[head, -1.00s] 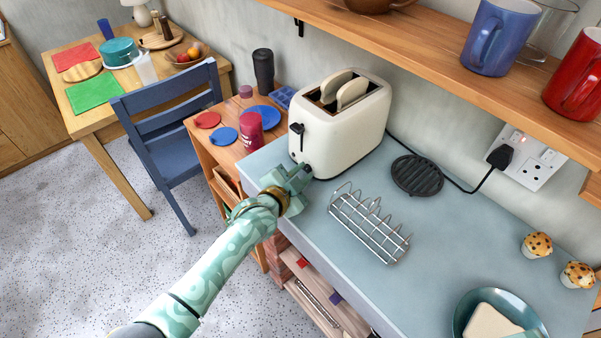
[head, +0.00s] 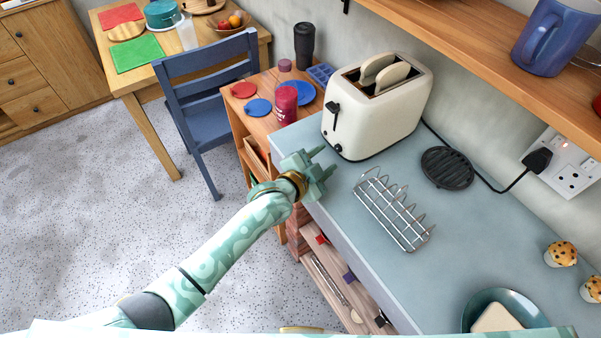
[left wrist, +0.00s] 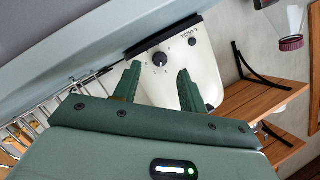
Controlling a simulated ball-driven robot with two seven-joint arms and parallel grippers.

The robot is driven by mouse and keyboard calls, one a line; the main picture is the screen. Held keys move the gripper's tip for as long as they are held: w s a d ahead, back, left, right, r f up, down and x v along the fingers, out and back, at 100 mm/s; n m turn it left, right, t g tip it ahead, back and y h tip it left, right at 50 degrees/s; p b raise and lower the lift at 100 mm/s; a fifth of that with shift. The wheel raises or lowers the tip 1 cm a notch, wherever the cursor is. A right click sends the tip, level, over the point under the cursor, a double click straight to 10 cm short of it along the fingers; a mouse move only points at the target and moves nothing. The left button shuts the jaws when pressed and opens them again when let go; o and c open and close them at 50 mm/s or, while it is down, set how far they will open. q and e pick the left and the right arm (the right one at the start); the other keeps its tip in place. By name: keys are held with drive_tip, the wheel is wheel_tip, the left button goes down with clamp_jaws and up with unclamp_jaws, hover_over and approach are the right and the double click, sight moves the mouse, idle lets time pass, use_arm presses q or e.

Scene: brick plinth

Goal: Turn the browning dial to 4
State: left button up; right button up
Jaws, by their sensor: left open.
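The cream toaster (head: 372,115) stands on the grey-blue counter with two bread slices (head: 385,72) in its top. Its dark browning dial (head: 338,148) is low on the end face, below the lever (head: 334,115). In the left wrist view the round dial (left wrist: 160,59) shows among small marks, near the word CANCEL. Which number it points to is too small to tell. My left gripper (head: 325,162) is open and empty, just short of the toaster's end face. In the left wrist view its fingers (left wrist: 160,70) are spread either side of the dial, apart from it. My right gripper is not in view.
A wire toast rack (head: 395,208) stands close beside the gripper on the counter. A black trivet (head: 447,168) and power cord lie behind it. A wooden side table with a dark red jar (head: 286,102) stands beyond the toaster. A shelf (head: 480,40) overhangs the counter.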

use_arm(q)
drive_tip(key=p+v, duration=0.2)
drive_tip(key=v, duration=1)
drive_tip(key=shift+s+a+p, duration=0.2)
drive_tip(key=shift+a+p, duration=0.05)
drive_tip(key=shift+p, duration=0.1)
drive_tip(key=shift+r, duration=0.1)
